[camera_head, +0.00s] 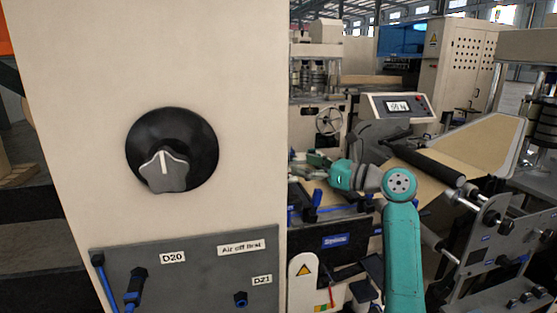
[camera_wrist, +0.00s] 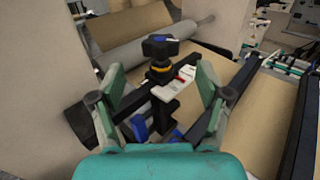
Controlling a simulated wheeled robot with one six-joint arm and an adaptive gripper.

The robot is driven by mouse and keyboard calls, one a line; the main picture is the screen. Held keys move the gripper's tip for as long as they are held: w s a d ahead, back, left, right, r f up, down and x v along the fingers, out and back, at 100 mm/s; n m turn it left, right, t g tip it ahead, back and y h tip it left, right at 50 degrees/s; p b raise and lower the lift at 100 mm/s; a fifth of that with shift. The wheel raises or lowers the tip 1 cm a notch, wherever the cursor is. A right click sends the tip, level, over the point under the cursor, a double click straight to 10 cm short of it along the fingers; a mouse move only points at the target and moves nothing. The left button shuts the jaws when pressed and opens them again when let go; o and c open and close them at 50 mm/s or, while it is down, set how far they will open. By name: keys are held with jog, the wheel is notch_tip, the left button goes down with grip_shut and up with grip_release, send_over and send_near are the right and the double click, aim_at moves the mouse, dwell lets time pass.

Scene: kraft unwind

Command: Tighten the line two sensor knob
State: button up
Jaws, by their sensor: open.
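In the wrist view, a black knob (camera_wrist: 160,46) with a yellow ring below it stands on a bracket beside a white label plate (camera_wrist: 178,85) with a red mark. I cannot read which line the label names. My gripper (camera_wrist: 161,82) is open, its two teal fingers spread to the left and right. The knob shows beyond and between the fingertips, apart from both. In the head view my gripper (camera_head: 314,163) is small, over the machine's paper bed, and the knob cannot be made out there.
A large cabinet (camera_head: 80,90) with a black dial (camera_head: 172,150) and a grey panel (camera_head: 190,275) labelled D20, D21 and Air off first fills the head view's left. A roller (camera_wrist: 150,45) and brown paper (camera_wrist: 215,65) lie around the bracket. A display (camera_head: 398,106) stands behind.

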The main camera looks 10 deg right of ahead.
jog(key=x, duration=0.7)
jog(key=shift+w, duration=0.15)
jog(key=c, duration=1.2)
jog(key=shift+a+f+m+t+h, duration=0.1)
jog(key=shift+m+t+h, duration=0.2)
jog(key=shift+h, duration=0.1)
jog(key=m+t+h, duration=0.2)
jog(key=h, duration=0.1)
jog(key=shift+a+m+h, duration=0.1)
jog(key=shift+m+h, duration=0.2)
jog(key=shift+m, duration=0.1)
jog(key=shift+m+t+h, duration=0.9)
jog(key=shift+m+h, duration=0.3)
jog(key=shift+h, duration=0.6)
jog(key=shift+r+h, duration=0.2)
jog(key=shift+h, duration=0.1)
